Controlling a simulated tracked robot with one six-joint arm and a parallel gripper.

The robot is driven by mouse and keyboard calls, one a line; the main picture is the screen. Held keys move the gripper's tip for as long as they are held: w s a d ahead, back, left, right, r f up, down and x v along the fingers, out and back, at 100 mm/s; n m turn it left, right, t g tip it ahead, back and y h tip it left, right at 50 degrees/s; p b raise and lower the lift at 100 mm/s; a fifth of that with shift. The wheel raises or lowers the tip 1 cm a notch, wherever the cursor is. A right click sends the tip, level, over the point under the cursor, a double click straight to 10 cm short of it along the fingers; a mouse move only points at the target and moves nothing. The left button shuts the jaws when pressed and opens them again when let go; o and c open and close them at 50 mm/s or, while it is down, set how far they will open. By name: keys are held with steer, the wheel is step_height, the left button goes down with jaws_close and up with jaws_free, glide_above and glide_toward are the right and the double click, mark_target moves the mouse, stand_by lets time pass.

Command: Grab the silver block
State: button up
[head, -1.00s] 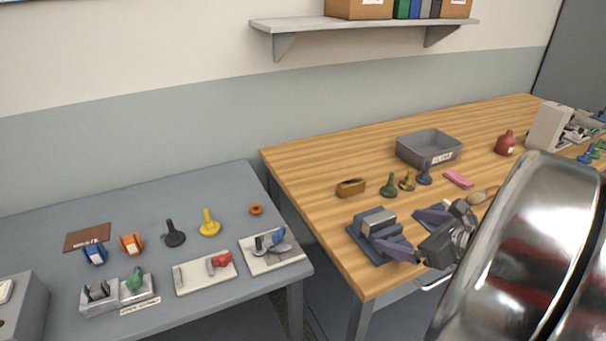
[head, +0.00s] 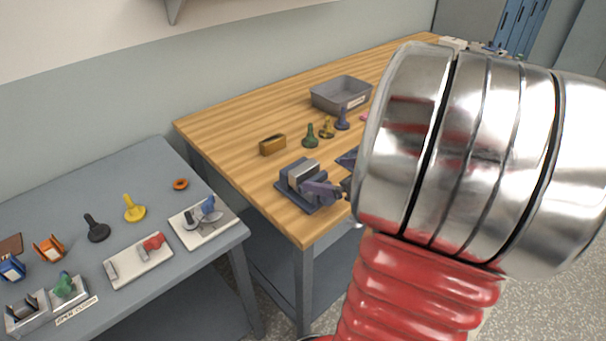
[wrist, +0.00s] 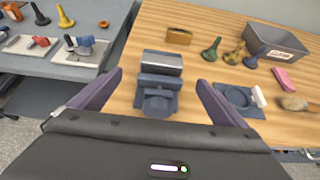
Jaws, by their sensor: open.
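The silver block (wrist: 161,62) lies on the far part of a dark blue-grey fixture (wrist: 157,84) on the wooden bench. It has a bright metallic face in the wrist view. It also shows in the head view (head: 303,171), near the bench's front left corner. My gripper (wrist: 159,79) is open. Its two purple fingers stand apart on either side of the fixture in the wrist view, with the block beyond their tips. Nothing is between the fingers' pads in their grip. In the head view my arm hides most of the gripper; one finger (head: 322,191) shows beside the fixture.
A brown box (wrist: 179,35) stands behind the block. Green (wrist: 211,49), yellow and blue pegs and a grey bin (head: 341,94) stand farther right. A second blue-grey fixture (wrist: 237,97) sits right of the first. A grey table (head: 130,170) with several parts adjoins on the left.

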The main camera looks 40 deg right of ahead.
mark_target(309, 170)
steer(key=shift+x, duration=2.45)
steer(key=shift+w, duration=0.1)
steer(key=shift+d+x, duration=0.1)
steer(key=shift+x, duration=1.2)
steer(key=shift+d+x, duration=0.15)
steer(key=shift+x, duration=1.1)
steer(key=c, duration=1.5)
steer(key=shift+r, duration=0.1)
step_height(309, 170, up, 10)
